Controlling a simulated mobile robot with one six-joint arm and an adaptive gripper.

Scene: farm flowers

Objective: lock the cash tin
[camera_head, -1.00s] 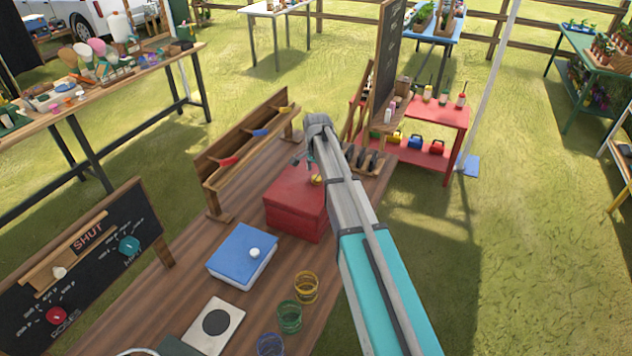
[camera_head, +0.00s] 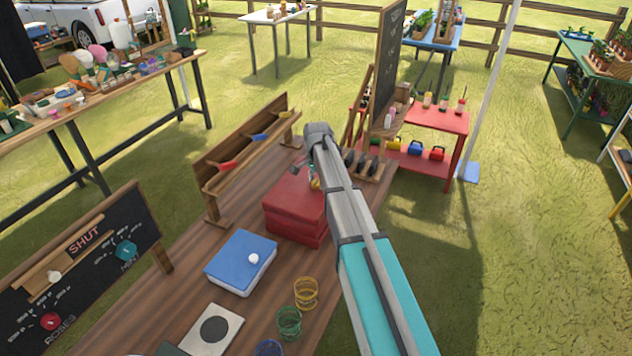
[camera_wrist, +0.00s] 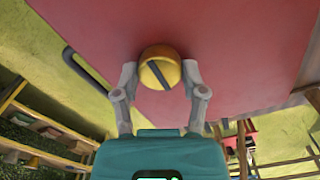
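The cash tin, a red box (camera_head: 290,196), stands on the wooden table past the blue-lidded box. Its red face fills much of the wrist view. A round yellow knob (camera_wrist: 160,66) with a dark diagonal slot sits on that face. My gripper (camera_wrist: 160,75) has one finger on each side of the knob, with both fingertips close against it, and looks shut on it. In the head view my gripper (camera_head: 314,178) is at the tin's top, partly hidden by my arm. A dark bar-shaped handle (camera_wrist: 86,70) lies left of the knob in the wrist view.
A wooden rack (camera_head: 245,150) stands behind the tin, and a chalkboard sign (camera_head: 85,270) reading SHUT is at left.

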